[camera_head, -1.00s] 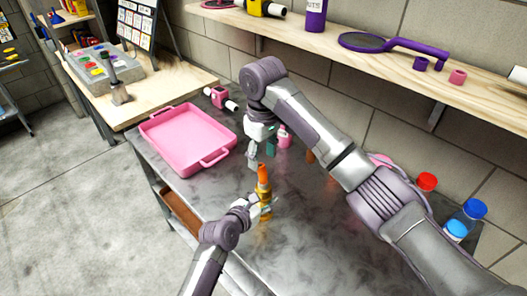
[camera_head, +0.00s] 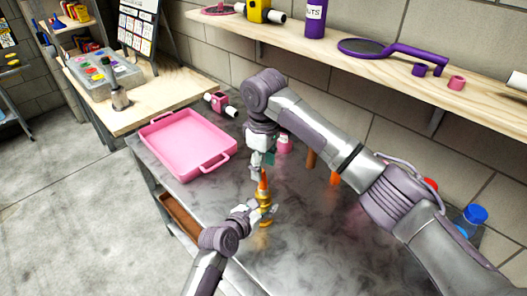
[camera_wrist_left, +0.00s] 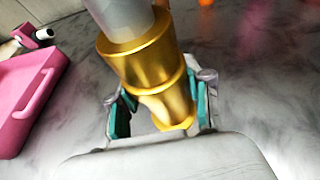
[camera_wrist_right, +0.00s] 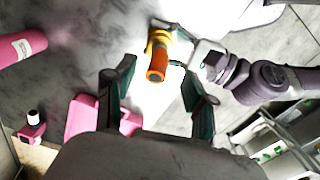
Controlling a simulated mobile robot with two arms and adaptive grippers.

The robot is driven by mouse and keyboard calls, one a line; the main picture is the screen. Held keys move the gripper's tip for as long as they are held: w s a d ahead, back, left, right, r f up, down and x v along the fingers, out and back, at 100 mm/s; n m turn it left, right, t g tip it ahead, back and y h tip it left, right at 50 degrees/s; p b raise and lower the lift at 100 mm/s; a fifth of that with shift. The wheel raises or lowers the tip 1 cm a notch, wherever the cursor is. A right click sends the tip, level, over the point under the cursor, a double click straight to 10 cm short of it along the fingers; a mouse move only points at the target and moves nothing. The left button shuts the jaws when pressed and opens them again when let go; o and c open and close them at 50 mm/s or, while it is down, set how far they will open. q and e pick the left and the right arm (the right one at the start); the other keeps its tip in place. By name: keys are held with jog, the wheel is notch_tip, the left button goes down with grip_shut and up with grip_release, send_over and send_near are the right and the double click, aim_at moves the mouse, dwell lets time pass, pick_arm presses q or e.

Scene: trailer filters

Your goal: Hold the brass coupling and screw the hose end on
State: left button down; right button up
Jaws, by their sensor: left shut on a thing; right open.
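The brass coupling (camera_head: 265,201) is upright above the metal table, with my left gripper (camera_head: 258,212) shut around it. In the left wrist view, the gold coupling (camera_wrist_left: 146,62) sits between the teal finger pads, and a grey cylinder rises from its upper end. An orange hose end (camera_head: 264,182) stands on top of the coupling. The right wrist view shows the orange hose end (camera_wrist_right: 157,70) in line with the coupling; whether its thread is engaged I cannot tell. My right gripper (camera_wrist_right: 158,85) is open, its fingers apart on either side of the orange piece, not touching it.
A pink tray (camera_head: 152,136) lies on the table to the left. A pink bottle (camera_head: 284,145) and orange items stand behind my right gripper. Blue-capped bottles (camera_head: 474,214) are at the right, partly behind my arm. A wooden shelf (camera_head: 400,72) runs along the wall. The front table area is clear.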

aim_at(264, 179)
notch_tip(264, 179, down, 6)
jog(key=shift+f, duration=0.25)
grip_shut()
dwell(0.4)
grip_release()
jog(key=shift+r, duration=0.1)
